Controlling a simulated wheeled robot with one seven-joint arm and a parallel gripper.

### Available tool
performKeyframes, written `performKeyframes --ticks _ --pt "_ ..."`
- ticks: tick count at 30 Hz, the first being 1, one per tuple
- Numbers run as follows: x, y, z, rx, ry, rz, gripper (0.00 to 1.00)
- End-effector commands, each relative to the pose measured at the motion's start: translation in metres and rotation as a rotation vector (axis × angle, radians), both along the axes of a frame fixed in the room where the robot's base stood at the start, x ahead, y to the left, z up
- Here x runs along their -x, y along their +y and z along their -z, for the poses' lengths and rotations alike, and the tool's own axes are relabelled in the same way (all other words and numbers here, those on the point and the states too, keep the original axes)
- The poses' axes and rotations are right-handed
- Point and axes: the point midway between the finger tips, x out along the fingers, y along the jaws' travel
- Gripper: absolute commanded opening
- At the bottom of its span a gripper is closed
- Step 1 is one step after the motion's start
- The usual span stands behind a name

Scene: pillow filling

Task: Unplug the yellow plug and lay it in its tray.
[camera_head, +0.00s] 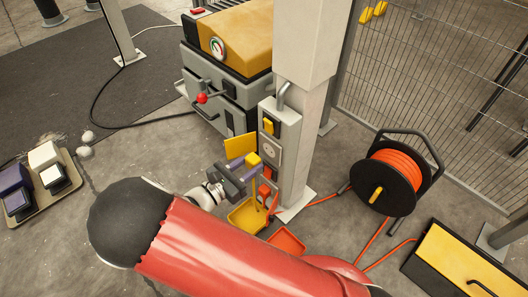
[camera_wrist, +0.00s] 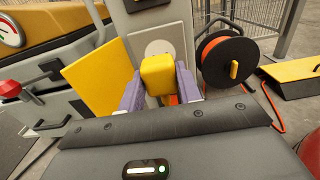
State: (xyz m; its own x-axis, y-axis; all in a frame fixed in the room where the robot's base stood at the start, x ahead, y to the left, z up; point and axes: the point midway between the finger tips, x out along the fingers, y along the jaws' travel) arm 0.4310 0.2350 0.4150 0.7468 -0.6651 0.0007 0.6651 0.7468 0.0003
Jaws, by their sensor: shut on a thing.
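My gripper (camera_head: 244,169) is shut on the yellow plug (camera_head: 253,160), its purple finger pads on either side of it. The plug also shows between the pads in the wrist view (camera_wrist: 158,74). A round white socket (camera_head: 271,153) on the grey post box shows just behind the plug, which appears apart from it. The yellow tray (camera_head: 245,216) lies on the floor below my gripper, partly hidden by my arm.
A red-orange tray (camera_head: 288,241) lies right of the yellow one. A yellow plate (camera_head: 240,146) stands left of the plug. A red plug-like piece (camera_head: 265,190) is lower on the post. A cable reel (camera_head: 388,181) stands right, and a machine (camera_head: 228,75) behind.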

Motion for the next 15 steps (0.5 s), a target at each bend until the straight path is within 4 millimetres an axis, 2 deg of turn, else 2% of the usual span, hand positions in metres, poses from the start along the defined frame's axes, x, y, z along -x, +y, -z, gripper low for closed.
performKeyframes --ticks 15 --pt "0.012 0.01 0.0 0.001 0.001 0.001 0.0"
